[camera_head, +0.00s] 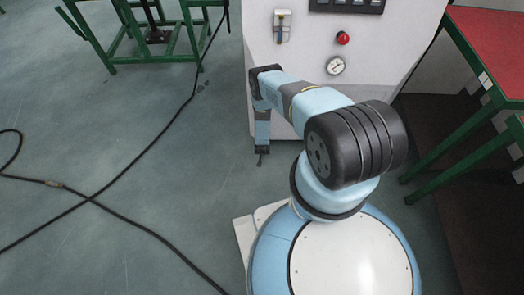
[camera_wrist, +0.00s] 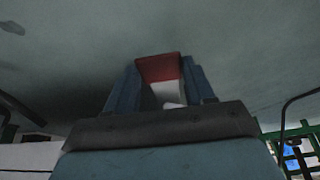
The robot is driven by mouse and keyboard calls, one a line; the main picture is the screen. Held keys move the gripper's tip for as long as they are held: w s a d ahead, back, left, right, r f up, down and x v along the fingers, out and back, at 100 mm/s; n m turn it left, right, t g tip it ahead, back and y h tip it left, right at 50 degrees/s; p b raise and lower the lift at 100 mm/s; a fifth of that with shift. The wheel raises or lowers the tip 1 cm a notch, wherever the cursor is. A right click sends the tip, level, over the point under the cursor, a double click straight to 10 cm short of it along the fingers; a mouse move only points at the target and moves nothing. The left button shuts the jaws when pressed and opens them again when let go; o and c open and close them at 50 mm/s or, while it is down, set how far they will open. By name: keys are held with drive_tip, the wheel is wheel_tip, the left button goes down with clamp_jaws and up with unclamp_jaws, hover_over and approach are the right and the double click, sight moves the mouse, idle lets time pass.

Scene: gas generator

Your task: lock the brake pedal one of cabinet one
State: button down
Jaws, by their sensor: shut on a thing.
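The white cabinet (camera_head: 312,48) stands in front of me in the head view. My arm reaches down along its lower left front, and my gripper (camera_head: 261,152) points down close to the floor there. In the wrist view, the fingers of my gripper (camera_wrist: 160,72) are closed on either side of a small red and white piece (camera_wrist: 158,67), which looks like the brake pedal. Its red face is at the top and its white part below. The pedal cannot be made out in the head view, and its mounting is not clear in either view.
A pressure gauge (camera_head: 335,65), a red button (camera_head: 343,38) and a small switch (camera_head: 282,26) are on the cabinet front. A green-framed table with a red top (camera_head: 494,42) stands at right. Black cable (camera_head: 128,165) lies across open floor at left. A green frame (camera_head: 112,50) stands behind.

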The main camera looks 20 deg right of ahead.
drive_tip(key=shift+s+a+f, duration=0.15)
drive_tip(key=shift+s+f, duration=0.25)
drive_tip(key=shift+f, duration=0.3)
drive_tip(key=c, duration=0.7)
unclamp_jaws()
drive_tip(key=o, duration=0.3)
drive_tip(key=shift+w, duration=0.1)
drive_tip(key=shift+r, duration=0.2)
drive_tip(key=shift+r, duration=0.2)
drive_tip(key=v, duration=1.3)
